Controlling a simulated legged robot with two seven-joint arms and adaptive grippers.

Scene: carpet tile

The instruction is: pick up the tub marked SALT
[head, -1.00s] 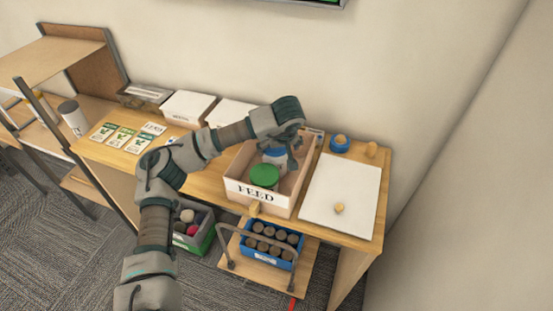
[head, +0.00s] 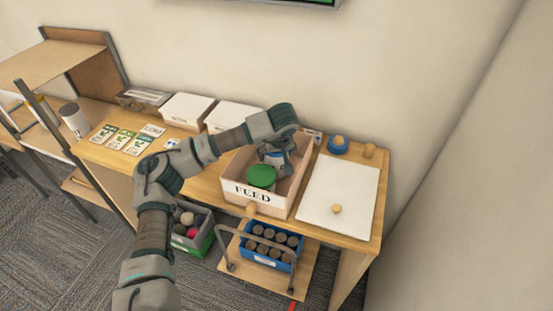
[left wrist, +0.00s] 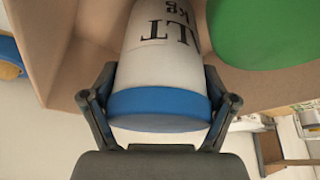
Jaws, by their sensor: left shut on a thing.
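The tub marked SALT (left wrist: 165,60) is white with a blue lid; in the left wrist view part of its black lettering shows upside down. My left gripper (left wrist: 162,88) is shut on it, with a finger on each side near the lid. In the head view the gripper (head: 284,153) reaches down into the open box marked FEED (head: 252,196) and hides much of the tub (head: 274,161). I cannot tell whether the tub's base touches the box floor. My right gripper is not in view.
A green-lidded tub (head: 261,178) stands close beside the SALT tub in the box. A white panel with a knob (head: 345,185) lies right of the box. White boxes (head: 187,109) and seed packets (head: 124,139) lie to the left. A blue crate of cylinders (head: 270,245) sits below.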

